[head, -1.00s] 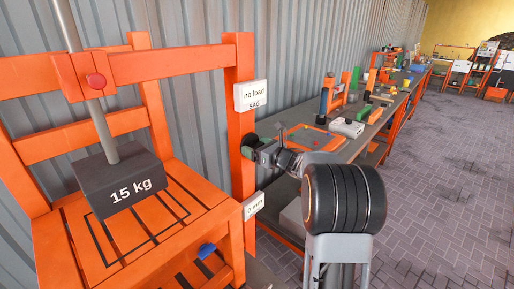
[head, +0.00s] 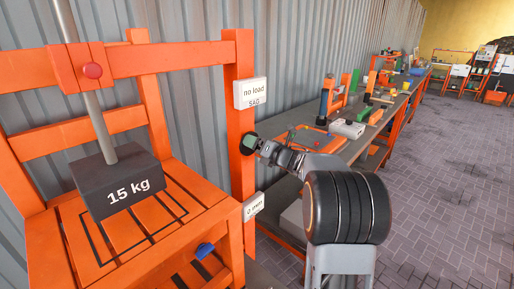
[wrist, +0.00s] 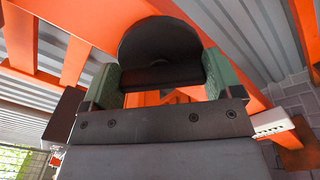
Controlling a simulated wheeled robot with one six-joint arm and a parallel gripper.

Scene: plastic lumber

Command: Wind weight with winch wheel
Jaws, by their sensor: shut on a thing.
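The dark grey weight (head: 118,186) is marked "15 kg" and hangs on or is threaded by a grey rod (head: 98,125). It sits at or just above the slatted orange deck (head: 190,205); I cannot tell if they touch. My gripper (head: 251,143) is at the orange upright post, right of the weight. In the wrist view my gripper (wrist: 162,75) has its green pads either side of a dark round piece (wrist: 165,40), seemingly the winch wheel, and is shut on it. In the head view the wheel is mostly hidden by my gripper.
A blue knob (head: 204,250) is below the deck. A long bench (head: 345,150) with several items runs back right. Paved floor (head: 430,200) is clear at right.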

